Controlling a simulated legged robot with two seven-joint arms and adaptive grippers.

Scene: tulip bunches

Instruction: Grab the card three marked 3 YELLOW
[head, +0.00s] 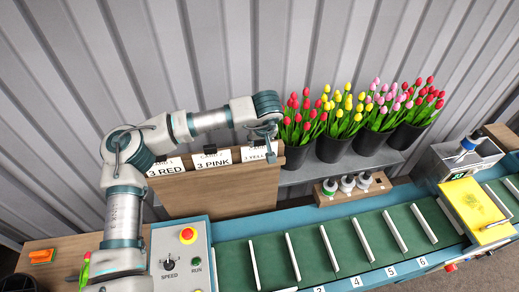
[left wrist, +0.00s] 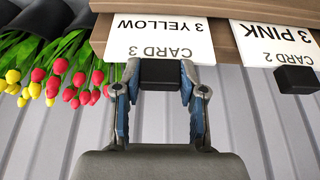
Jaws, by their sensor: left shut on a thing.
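Card three (head: 257,165) is white, reads 3 YELLOW, and stands at the right end of the row of cards in the wooden holder (head: 220,203). It also shows upside down in the left wrist view (left wrist: 160,38), with a black block (left wrist: 161,72) on its edge. My left gripper (head: 270,154) is at this card. In the left wrist view its two blue-padded fingers (left wrist: 160,76) are shut on the black block from both sides. The card's lower part is at or behind the wood. My right gripper is not in view.
The 3 PINK card (head: 213,160) with its own black block and the 3 RED card (head: 166,168) stand close to the left. Pots of tulips (head: 336,148) stand close to the right. A green conveyor (head: 340,248) with white dividers runs in front.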

